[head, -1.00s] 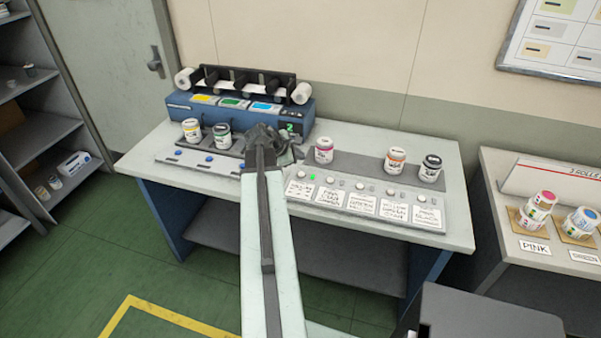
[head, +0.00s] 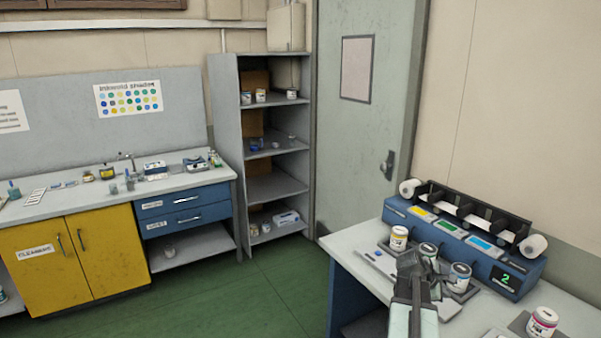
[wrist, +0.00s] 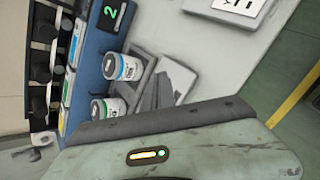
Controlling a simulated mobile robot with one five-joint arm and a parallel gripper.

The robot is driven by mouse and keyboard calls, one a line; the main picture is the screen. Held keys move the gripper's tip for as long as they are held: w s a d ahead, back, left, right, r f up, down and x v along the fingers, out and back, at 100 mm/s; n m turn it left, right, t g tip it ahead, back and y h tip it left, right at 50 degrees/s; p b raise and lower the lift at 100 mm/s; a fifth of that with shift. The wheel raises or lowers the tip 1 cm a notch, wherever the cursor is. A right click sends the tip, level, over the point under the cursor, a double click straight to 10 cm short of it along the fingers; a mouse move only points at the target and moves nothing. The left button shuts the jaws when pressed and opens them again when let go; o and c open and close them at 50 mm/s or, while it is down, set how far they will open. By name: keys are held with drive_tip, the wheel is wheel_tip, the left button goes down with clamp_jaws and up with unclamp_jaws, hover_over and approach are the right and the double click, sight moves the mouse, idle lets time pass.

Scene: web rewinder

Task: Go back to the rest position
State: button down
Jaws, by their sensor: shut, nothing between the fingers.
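My gripper (head: 418,265) is at the lower right of the head view, at the end of my pale arm, above the table (head: 345,243). In the wrist view the grey fingers (wrist: 160,88) are together and hold nothing. A jar (head: 398,238), a second jar (head: 428,251) partly hidden by my gripper, and a blue-banded jar (head: 460,278) stand in front of the rewinder (head: 480,250). The blue-banded jar (wrist: 122,67) and a green-banded jar (wrist: 106,107) also show close to the fingers in the wrist view.
A pink-labelled jar (head: 541,322) stands at the right on the table. A grey door (head: 350,150), an open shelf unit (head: 272,185) and a yellow and blue counter (head: 85,262) are to the left. Green floor (head: 245,300) lies clear between the counter and the table.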

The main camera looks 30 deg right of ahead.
drive_tip(key=w+a+f+n+t+y, duration=0.1)
drive_tip(key=w+a+n+t+y, duration=0.15)
drive_tip(key=w+a, duration=1.45)
drive_tip(key=w+a+f+t+y, duration=0.1)
drive_tip(key=w+a, duration=0.1)
drive_tip(key=a, duration=0.9)
drive_tip(key=w+a+f+t+y, duration=0.1)
drive_tip(key=w+a, duration=0.1)
drive_tip(key=a, duration=0.9)
drive_tip(key=s+a+f+m+g+y, duration=0.1)
drive_tip(key=a+m, duration=0.4)
drive_tip(key=a, duration=0.5)
drive_tip(key=s+a+f+m+g+y, duration=0.2)
drive_tip(key=s+a+m, duration=0.3)
drive_tip(key=a, duration=0.5)
drive_tip(key=shift+s+y+p, duration=0.45)
drive_tip(key=shift+s+y, duration=0.15)
drive_tip(key=shift+y, duration=0.25)
drive_tip(key=shift+a+g, duration=0.1)
drive_tip(key=shift+g, duration=0.15)
